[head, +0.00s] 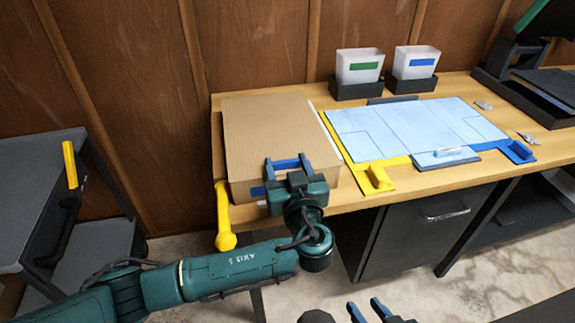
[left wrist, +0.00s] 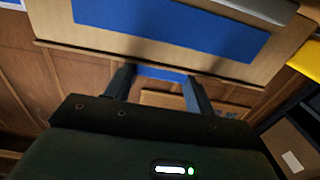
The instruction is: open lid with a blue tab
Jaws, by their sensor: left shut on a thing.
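A large brown cardboard-coloured lid (head: 265,120) lies flat on the left end of the wooden workbench. My left gripper (head: 288,165) is at the front edge of the lid, shut on its blue tab. In the left wrist view the blue tab (left wrist: 160,73) sits between the two fingers, below a wide blue panel (left wrist: 175,25) on the box. The lid looks closed; the inside of the box is hidden. My right gripper (head: 367,311) shows only its two fingertips at the bottom edge, spread apart with nothing between them.
A yellow handle (head: 224,215) hangs at the bench's front left. Light blue panels (head: 400,130) with yellow and blue brackets lie to the right. Two white bins (head: 359,67) stand behind. A drawer cabinet (head: 415,235) is under the bench; a grey cart (head: 40,150) stands left.

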